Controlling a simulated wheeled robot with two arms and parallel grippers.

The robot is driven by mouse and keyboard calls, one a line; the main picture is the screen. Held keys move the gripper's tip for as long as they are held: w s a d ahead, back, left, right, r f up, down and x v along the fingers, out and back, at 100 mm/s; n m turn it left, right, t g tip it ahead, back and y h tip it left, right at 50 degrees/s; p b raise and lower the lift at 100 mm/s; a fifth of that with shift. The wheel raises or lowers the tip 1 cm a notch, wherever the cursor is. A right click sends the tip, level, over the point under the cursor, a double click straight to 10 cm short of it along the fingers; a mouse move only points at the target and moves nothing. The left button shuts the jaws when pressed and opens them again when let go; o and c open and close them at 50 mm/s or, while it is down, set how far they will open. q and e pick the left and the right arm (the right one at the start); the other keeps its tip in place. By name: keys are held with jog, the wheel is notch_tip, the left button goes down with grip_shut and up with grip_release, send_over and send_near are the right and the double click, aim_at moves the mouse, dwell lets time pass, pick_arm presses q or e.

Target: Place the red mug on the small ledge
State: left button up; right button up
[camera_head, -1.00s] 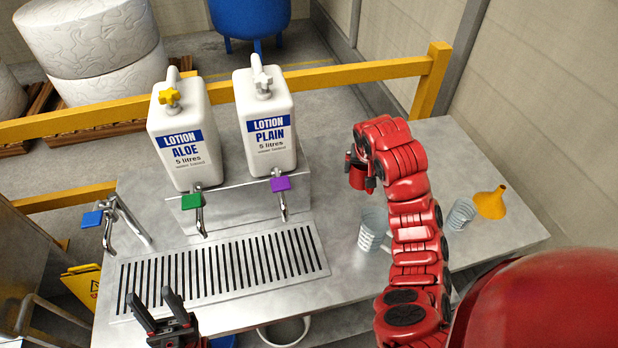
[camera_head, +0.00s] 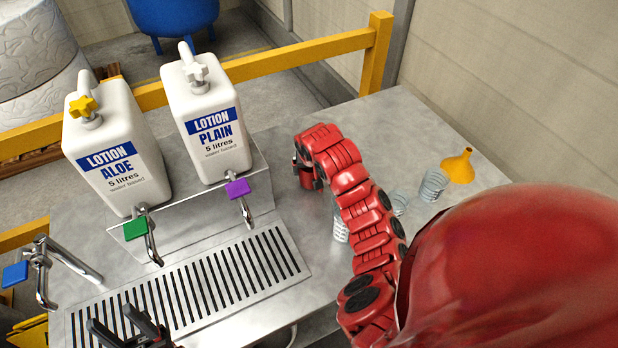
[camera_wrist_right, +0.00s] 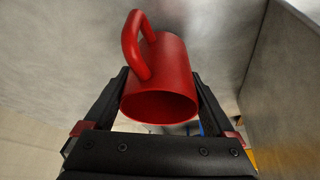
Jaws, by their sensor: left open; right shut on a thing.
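The red mug (camera_wrist_right: 160,85) is between the two fingers of my right gripper (camera_wrist_right: 162,105) in the right wrist view, with its open end toward the camera and its handle at the upper left. In the head view the mug (camera_head: 302,172) shows as a small red shape, partly hidden by my right gripper (camera_head: 309,176), which is above the steel counter, right of the jug stand. My left gripper (camera_head: 130,326) is open and empty over the near edge of the drain grate. I cannot tell for certain which surface is the small ledge.
Two lotion jugs, aloe (camera_head: 116,150) and plain (camera_head: 207,120), stand on a steel stand (camera_head: 190,218) with taps in front. A slotted grate (camera_head: 195,290) lies below. Clear cups (camera_head: 433,185) and a yellow funnel (camera_head: 457,168) stand right. A yellow rail (camera_head: 300,50) runs behind.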

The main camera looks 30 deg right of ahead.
notch_tip(320, 180, down, 2)
jog(key=shift+f+b, duration=0.1)
jog(key=shift+b, duration=0.25)
jog(key=shift+r, duration=0.2)
jog(key=o, duration=1.1)
jog(key=shift+f, duration=0.15)
